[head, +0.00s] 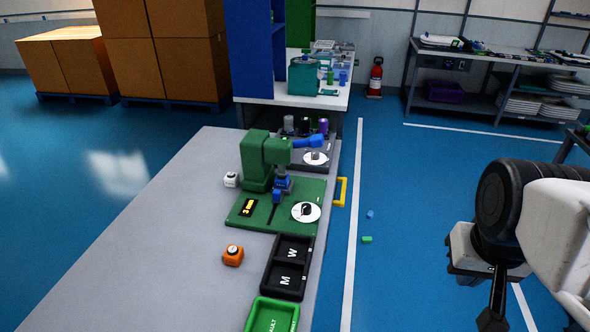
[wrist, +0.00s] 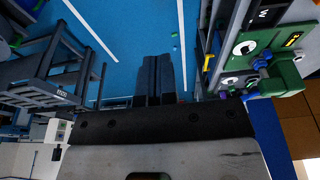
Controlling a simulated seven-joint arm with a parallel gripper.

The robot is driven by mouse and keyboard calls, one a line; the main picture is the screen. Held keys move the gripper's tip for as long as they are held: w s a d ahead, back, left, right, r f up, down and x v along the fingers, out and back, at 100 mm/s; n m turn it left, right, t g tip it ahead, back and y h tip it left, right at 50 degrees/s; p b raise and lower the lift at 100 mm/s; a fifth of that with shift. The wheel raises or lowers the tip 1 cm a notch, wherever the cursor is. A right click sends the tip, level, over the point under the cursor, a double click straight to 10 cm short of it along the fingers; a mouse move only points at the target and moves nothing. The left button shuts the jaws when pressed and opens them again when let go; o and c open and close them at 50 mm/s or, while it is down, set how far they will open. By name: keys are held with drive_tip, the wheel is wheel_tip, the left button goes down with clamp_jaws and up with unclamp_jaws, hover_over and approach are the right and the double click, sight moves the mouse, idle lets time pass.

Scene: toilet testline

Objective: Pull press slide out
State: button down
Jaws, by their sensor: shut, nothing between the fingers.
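The green press (head: 258,160) stands on a green base plate (head: 285,228) on the grey table, with a white dial (head: 305,211) on the plate. A yellow handle (head: 341,192) sticks out from the right side of the plate, past the table edge. I cannot tell how far the slide is out. The wrist view shows the press (wrist: 285,78) and the yellow handle (wrist: 207,62) at the right. My gripper (wrist: 157,58) is shut and empty, its two dark fingers together over the blue floor, well apart from the handle. In the head view my arm is at the right.
A black tray (head: 278,283) and a green bin (head: 270,302) stand at the table's near right edge. An orange button box (head: 233,256) and a white one (head: 231,180) are on the table. Small blue and green pieces (head: 367,239) lie on the floor. The floor between table and arm is otherwise clear.

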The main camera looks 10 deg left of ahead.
drive_tip(key=c, duration=1.8)
unclamp_jaws()
drive_tip(key=o, duration=0.4)
drive_tip(key=shift+w, duration=0.1)
drive_tip(key=o, duration=0.3)
drive_tip(key=shift+w+a+r, duration=0.1)
drive_tip(key=shift+w, duration=0.2)
drive_tip(key=shift+o, duration=1.1)
drive_tip(key=w+a, duration=0.5)
drive_tip(key=w, duration=0.8)
drive_tip(key=w+a+f+t, duration=0.1)
drive_tip(key=w+a+f, duration=0.4)
drive_tip(key=w+a, duration=0.55)
drive_tip(key=w+a+f+t, duration=0.1)
drive_tip(key=w+a+f, duration=0.4)
drive_tip(key=w+a, duration=0.55)
drive_tip(key=w+a+f, duration=0.2)
drive_tip(key=a+f, duration=0.3)
drive_tip(key=a, duration=0.3)
drive_tip(key=w+a+f, duration=0.3)
drive_tip(key=a+f, duration=0.2)
drive_tip(key=a, duration=0.2)
drive_tip(key=shift+a+f, duration=0.35)
drive_tip(key=shift+a, duration=0.05)
